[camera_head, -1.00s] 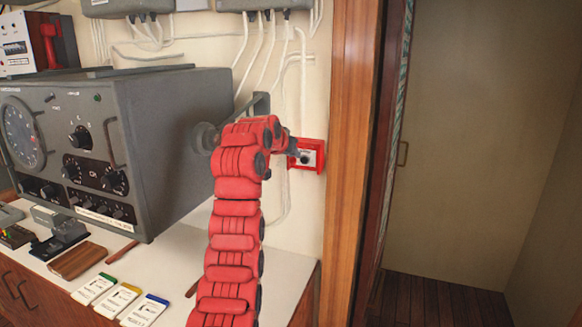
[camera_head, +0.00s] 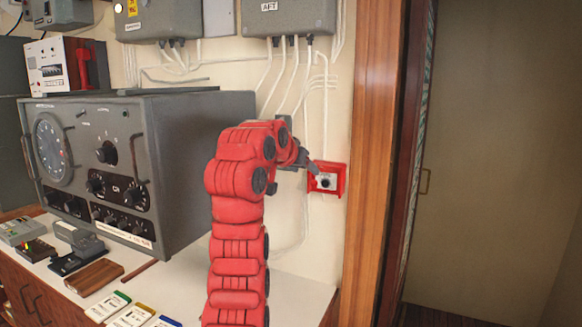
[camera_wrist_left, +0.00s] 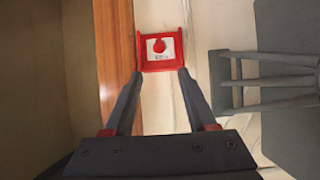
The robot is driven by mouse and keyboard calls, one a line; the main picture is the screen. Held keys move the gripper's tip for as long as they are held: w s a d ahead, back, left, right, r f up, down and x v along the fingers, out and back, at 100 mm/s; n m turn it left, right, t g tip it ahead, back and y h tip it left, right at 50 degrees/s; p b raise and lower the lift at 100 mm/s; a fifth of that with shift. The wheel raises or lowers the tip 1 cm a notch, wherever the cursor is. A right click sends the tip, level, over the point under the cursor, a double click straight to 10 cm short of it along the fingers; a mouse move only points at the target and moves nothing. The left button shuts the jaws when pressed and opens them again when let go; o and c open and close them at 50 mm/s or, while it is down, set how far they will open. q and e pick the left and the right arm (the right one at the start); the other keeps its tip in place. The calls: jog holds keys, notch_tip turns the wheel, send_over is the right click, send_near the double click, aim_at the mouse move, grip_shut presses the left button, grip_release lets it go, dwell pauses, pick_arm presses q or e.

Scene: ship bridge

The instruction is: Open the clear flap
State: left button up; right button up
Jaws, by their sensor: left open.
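A small red wall box (camera_head: 337,178) with a pale face and a dark round knob is mounted on the cream wall, just left of the wooden door post. In the left wrist view the red box (camera_wrist_left: 160,49) shows a red round button on a white plate. A clear flap cannot be made out on it. My left gripper (camera_head: 309,165) is at the box's left edge in the head view. In the left wrist view its two fingers (camera_wrist_left: 158,75) are apart and empty, with their tips at the box's edge; contact cannot be told. My right gripper is not seen.
A grey radio unit (camera_head: 190,150) stands on the counter to the left. Grey junction boxes (camera_head: 288,16) with white cables hang above. A wooden post (camera_head: 372,170) and a doorway are close on the right. Coloured cards (camera_head: 108,307) lie on the counter.

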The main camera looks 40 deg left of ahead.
pick_arm(q)
jog(key=b+v, duration=0.2)
jog(key=v, duration=0.7)
jog(key=shift+s, duration=0.15)
dwell(0.4)
